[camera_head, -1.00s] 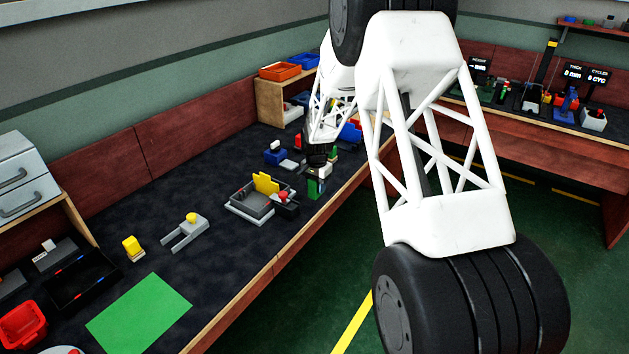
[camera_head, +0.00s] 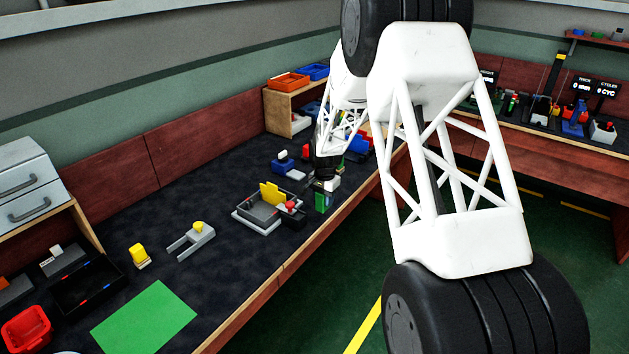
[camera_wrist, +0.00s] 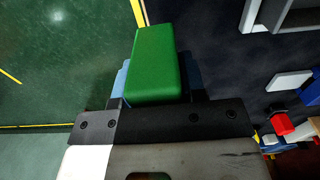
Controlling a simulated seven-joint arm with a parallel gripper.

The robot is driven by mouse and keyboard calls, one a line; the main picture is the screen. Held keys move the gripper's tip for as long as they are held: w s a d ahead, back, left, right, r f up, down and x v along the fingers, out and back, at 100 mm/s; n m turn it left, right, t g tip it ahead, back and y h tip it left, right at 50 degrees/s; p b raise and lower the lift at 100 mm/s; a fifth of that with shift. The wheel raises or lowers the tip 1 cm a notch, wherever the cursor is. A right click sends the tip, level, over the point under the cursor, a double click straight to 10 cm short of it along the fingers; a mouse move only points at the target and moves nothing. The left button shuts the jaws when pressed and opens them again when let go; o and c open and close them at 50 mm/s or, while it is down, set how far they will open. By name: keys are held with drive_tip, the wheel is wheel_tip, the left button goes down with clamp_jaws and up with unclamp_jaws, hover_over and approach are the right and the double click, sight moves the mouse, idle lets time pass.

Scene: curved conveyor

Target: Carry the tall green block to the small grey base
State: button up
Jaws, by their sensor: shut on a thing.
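The tall green block (camera_wrist: 155,62) is held between the blue-padded fingers of my gripper (camera_wrist: 153,80) in the wrist view. In the head view the green block (camera_head: 321,201) hangs below my gripper (camera_head: 325,186), by the front edge of the dark workbench. It is right of the grey tray with a yellow part. Whether the block touches the bench is unclear. A small flat grey piece (camera_head: 296,174) lies behind it, beside a blue part; I cannot tell whether this is the small grey base.
The grey tray (camera_head: 243,217) stands close left of my gripper, with a dark box and red part (camera_head: 292,210) between. A grey forked piece (camera_head: 190,242), a yellow block (camera_head: 139,256) and a green mat (camera_head: 145,317) lie farther left. Green floor lies beyond the bench edge.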

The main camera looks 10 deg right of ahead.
drive_tip(key=shift+w, duration=0.1)
drive_tip(key=w+n, duration=0.5)
drive_tip(key=w, duration=0.1)
drive_tip(key=shift+a+r+n, duration=0.25)
drive_tip(key=shift+a+n, duration=0.05)
idle(0.7)
drive_tip(key=s+a+r+n, duration=0.2)
drive_tip(key=s+a+n, duration=0.2)
drive_tip(key=s+a, duration=2.25)
drive_tip(key=s+a+f+n, duration=0.1)
drive_tip(key=s+a+n, duration=0.3)
drive_tip(key=s, duration=0.8)
drive_tip(key=s+a+f+n, duration=0.1)
drive_tip(key=s+a+n, duration=0.3)
drive_tip(key=s+a, duration=0.4)
drive_tip(key=shift+s+a, duration=0.4)
drive_tip(key=shift+s, duration=2.1)
